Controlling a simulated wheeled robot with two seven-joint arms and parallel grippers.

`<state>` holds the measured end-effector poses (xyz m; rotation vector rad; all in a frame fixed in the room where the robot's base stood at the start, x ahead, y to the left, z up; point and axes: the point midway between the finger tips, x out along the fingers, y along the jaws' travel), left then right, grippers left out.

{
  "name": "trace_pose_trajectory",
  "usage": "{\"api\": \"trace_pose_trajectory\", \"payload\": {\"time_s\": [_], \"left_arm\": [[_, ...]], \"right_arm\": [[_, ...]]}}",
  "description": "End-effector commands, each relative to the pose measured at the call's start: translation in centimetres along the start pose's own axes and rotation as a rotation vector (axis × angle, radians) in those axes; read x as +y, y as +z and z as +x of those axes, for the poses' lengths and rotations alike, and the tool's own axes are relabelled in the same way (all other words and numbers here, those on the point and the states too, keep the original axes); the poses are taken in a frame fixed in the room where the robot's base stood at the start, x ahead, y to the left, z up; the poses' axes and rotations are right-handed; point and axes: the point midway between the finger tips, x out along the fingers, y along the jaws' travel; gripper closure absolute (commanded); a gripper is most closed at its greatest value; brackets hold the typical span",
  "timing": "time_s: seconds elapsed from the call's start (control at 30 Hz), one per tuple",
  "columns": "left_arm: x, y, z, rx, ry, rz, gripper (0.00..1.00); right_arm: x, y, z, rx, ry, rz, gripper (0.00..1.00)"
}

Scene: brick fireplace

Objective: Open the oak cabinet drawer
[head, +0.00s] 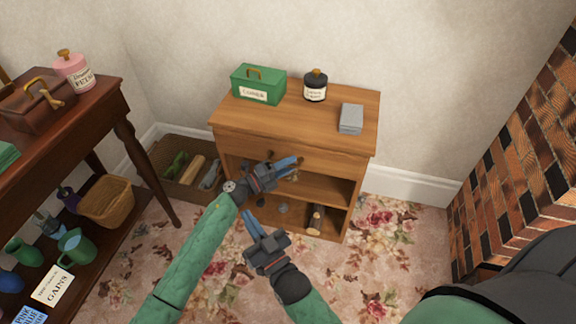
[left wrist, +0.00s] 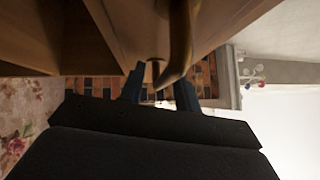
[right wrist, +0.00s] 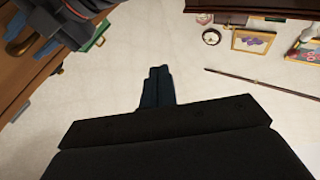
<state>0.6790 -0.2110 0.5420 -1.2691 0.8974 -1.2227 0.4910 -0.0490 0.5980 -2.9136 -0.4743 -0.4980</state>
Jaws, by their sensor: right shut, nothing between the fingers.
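The oak cabinet (head: 230,135) stands against the wall, with a drawer (head: 330,161) below its top and open shelves under it. The drawer front looks flush with the cabinet.
On the cabinet top stand a green box (head: 258,84), a dark jar (head: 315,86) and a grey block (head: 351,118). A dark wooden table (head: 110,95) is at left, with a low crate (head: 162,185) beside the cabinet. The brick fireplace (head: 520,130) is at right. Flowered carpet lies in front.

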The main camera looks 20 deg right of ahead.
Motion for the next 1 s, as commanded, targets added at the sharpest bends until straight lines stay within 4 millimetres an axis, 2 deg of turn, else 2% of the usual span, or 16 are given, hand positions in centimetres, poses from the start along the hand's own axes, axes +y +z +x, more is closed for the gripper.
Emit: {"api": "trace_pose_trajectory", "payload": {"time_s": [0.13, 0.3, 0.7, 0.77, 0.8, 0.87, 1.0], "left_arm": [[0.0, 0.0, 0.0, 0.0, 0.0, 0.0, 0.69], [0.0, 0.0, 0.0, 0.0, 0.0, 0.0, 1.0], [-0.1, -0.2, -0.3, 0.0, 0.0, -0.001, 1.0], [-0.1, -0.4, -0.5, 0.0, 0.0, -0.002, 1.0], [-0.2, -0.6, -0.6, 0.0, 0.001, -0.002, 1.0], [-0.3, -0.9, -0.9, 0.0, 0.0, -0.003, 1.0], [-0.6, -1.7, -1.7, 0.0, 0.0, -0.003, 1.0]], "right_arm": [[0.0, 0.0, 0.0, 0.0, 0.0, 0.0, 1.0], [0.0, 0.0, 0.0, 0.0, 0.0, 0.0, 1.0], [0.0, 0.3, 0.0, -0.021, 0.001, 0.003, 1.0], [0.0, 1.6, -0.3, -0.064, 0.002, 0.006, 1.0], [0.0, 3.1, -0.9, -0.108, 0.005, 0.009, 1.0], [0.1, 4.8, -1.6, -0.164, 0.008, 0.014, 1.0], [0.2, 9.4, -3.9, -0.322, 0.018, 0.031, 1.0]]}}
